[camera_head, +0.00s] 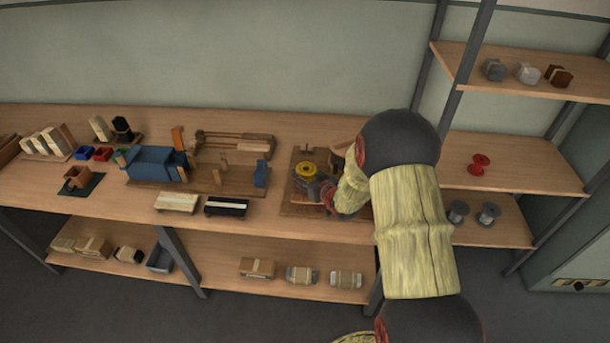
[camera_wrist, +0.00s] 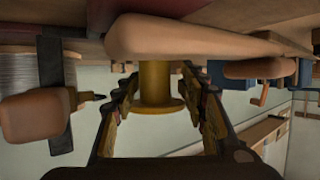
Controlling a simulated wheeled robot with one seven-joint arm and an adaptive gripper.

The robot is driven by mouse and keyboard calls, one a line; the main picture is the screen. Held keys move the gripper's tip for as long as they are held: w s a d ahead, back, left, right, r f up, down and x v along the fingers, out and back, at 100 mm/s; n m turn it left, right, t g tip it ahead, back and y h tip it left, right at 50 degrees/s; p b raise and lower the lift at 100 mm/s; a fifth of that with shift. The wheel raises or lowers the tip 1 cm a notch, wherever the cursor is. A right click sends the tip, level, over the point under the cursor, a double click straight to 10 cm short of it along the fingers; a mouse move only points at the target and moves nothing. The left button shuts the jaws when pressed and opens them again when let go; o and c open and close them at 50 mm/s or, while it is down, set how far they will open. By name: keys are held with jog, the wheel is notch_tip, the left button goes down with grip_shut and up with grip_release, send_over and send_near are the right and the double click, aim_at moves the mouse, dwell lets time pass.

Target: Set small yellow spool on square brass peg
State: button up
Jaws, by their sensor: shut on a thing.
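The small yellow spool (camera_head: 306,170) shows at the work board on the right part of the bench. My gripper (camera_head: 322,188) is beside it, low over the board. In the wrist view the yellow spool (camera_wrist: 156,84) stands between the two fingers of my gripper (camera_wrist: 160,98), which is shut on it. One round flange and the barrel show; the other end is hidden behind a rounded wooden piece (camera_wrist: 185,38). I cannot make out the square brass peg in either view, nor tell whether the spool touches it.
The wooden work board (camera_head: 298,211) carries a thin upright post (camera_head: 307,148) behind the spool. A blue fixture (camera_head: 150,163) stands to the left. A red spool (camera_head: 479,164) and grey spools (camera_head: 488,214) sit on the right shelves.

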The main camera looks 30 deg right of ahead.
jog(key=shift+f, duration=0.15)
jog(key=o, duration=1.3)
jog(key=v, duration=1.2)
